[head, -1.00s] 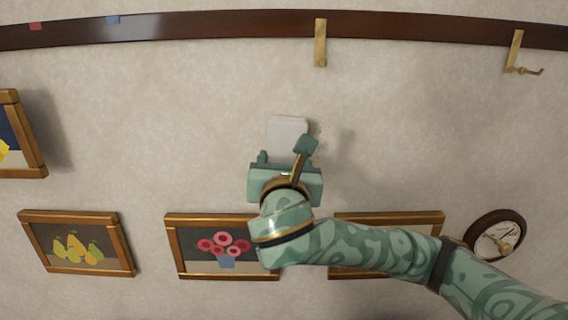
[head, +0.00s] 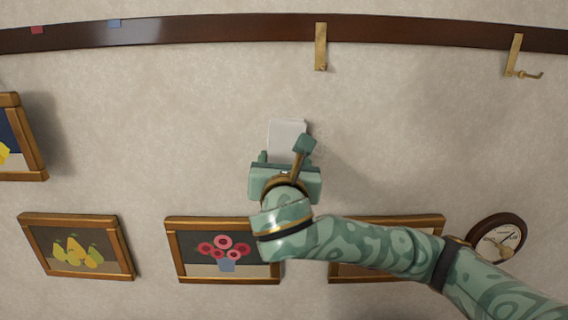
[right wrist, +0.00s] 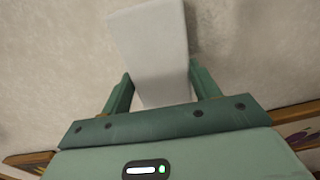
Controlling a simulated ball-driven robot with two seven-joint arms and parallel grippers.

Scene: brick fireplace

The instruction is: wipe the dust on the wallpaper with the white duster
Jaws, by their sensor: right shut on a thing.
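The white duster (head: 287,135) is a pale flat block in front of the wallpaper (head: 400,140), above the framed flower picture. My right gripper (head: 282,160) is shut on its lower end, and the duster points up. In the right wrist view the duster (right wrist: 152,45) stands between the two green fingers (right wrist: 163,90), with wallpaper behind it. I cannot tell whether it touches the wall. I make out no clear dust on the wallpaper; the patch behind the duster and gripper is hidden. My left gripper is not in view.
A dark wooden rail (head: 210,32) with brass hooks (head: 321,48) runs across the top. Wall between is bare.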

